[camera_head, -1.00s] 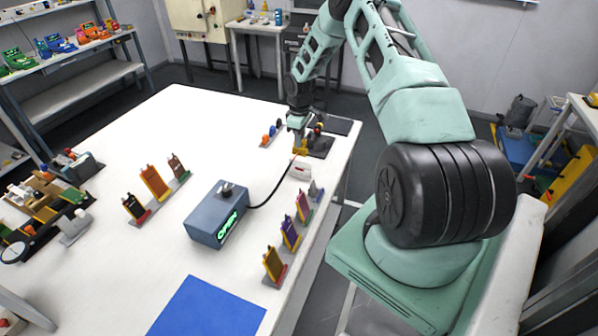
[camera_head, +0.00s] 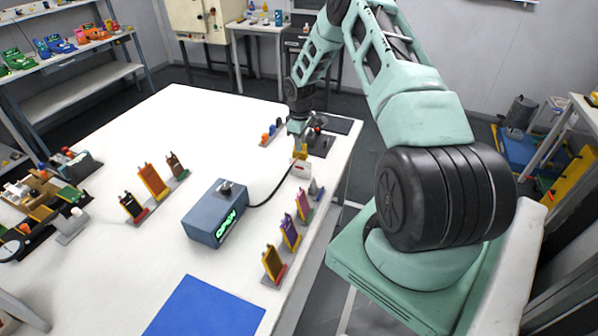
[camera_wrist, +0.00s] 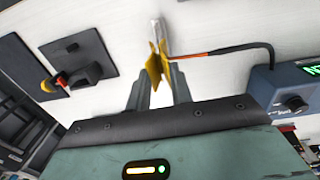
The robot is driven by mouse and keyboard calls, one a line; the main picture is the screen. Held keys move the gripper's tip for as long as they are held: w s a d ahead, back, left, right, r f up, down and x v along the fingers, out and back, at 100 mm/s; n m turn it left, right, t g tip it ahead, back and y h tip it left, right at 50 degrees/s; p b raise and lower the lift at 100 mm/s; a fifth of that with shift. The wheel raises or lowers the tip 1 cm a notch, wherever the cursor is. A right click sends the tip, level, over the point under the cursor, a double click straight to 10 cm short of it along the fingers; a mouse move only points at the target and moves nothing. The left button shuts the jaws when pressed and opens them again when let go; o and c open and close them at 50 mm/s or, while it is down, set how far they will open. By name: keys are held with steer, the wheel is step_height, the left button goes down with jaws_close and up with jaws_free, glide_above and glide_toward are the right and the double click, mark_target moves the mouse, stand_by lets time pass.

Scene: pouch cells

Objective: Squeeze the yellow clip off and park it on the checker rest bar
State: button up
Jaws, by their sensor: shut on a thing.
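My gripper (camera_head: 299,143) is shut on the yellow clip (camera_head: 300,154), near the table's right edge. In the wrist view the clip (camera_wrist: 156,70) stands between the two fingertips (camera_wrist: 160,82). A small white bar (camera_head: 301,169), which looks like the rest bar, lies just beyond the clip; it also shows in the wrist view (camera_wrist: 157,32). The clip's far end overlaps the bar's near end in that view, and I cannot tell whether they touch. The blue-grey checker box (camera_head: 208,222) with green lit text stands at the table's middle. Its cable (camera_wrist: 235,45) ends in an orange-red tip beside the clip.
A dark plate (camera_wrist: 75,62) with small fittings lies beside my gripper. A blue mat (camera_head: 205,308) lies in front.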

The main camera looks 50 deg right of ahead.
steer(key=shift+f, duration=0.2)
stand_by(0.3)
steer(key=shift+f+b, duration=0.6)
steer(key=shift+f, duration=0.1)
steer(key=o, duration=1.3)
step_height(320, 180, up, 11)
steer(key=p, duration=0.6)
stand_by(0.3)
